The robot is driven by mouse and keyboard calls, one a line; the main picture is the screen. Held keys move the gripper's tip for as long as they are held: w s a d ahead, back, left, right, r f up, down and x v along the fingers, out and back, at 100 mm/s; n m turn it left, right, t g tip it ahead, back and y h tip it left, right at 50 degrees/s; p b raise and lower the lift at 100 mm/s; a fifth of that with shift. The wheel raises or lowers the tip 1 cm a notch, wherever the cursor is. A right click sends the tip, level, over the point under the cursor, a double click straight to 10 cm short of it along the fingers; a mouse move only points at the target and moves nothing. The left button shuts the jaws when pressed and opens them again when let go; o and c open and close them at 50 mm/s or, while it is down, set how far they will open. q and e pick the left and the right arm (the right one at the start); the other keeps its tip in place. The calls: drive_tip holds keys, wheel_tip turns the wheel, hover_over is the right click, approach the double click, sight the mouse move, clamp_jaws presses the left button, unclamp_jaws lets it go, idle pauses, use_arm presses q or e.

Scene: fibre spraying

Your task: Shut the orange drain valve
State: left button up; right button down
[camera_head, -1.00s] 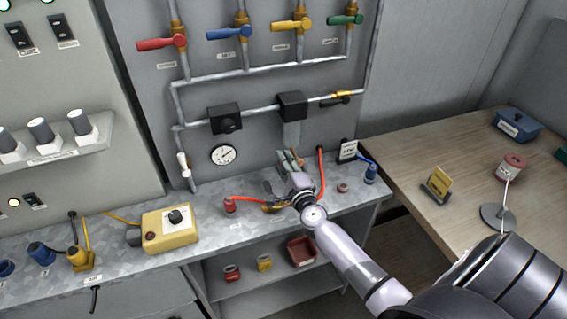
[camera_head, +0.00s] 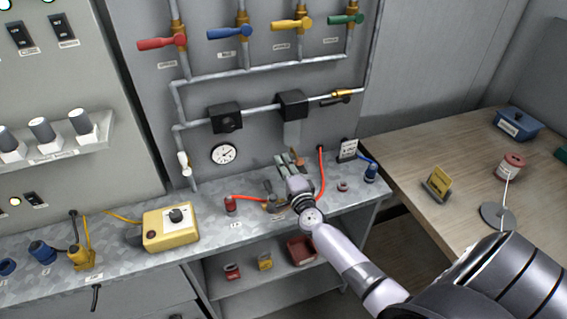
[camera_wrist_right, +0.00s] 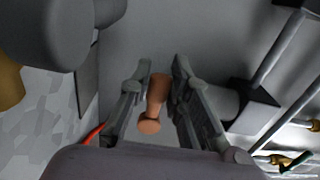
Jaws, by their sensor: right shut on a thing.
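The orange drain valve shows as a short orange handle (camera_wrist_right: 154,100) between the two fingers of my right gripper (camera_wrist_right: 160,72) in the right wrist view. The fingers are shut on this handle. In the head view my right gripper (camera_head: 291,165) is above the back of the metal bench, below the pipe panel, and a bit of the orange handle (camera_head: 299,156) shows at its fingertips. The valve's body is hidden by the gripper and cannot be made out. My left gripper is in neither view.
Red, blue, yellow and green valve levers (camera_head: 292,24) line the upper panel. A round gauge (camera_head: 224,154) is left of my gripper. On the bench (camera_head: 120,245) are a yellow box (camera_head: 170,227), a red fitting with a red hose (camera_head: 231,205), and a blue fitting (camera_head: 371,172).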

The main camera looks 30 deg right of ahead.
drive_tip(key=shift+f, duration=0.15)
drive_tip(key=c, duration=1.5)
unclamp_jaws()
drive_tip(key=shift+s, duration=0.1)
drive_tip(key=v, duration=1.2)
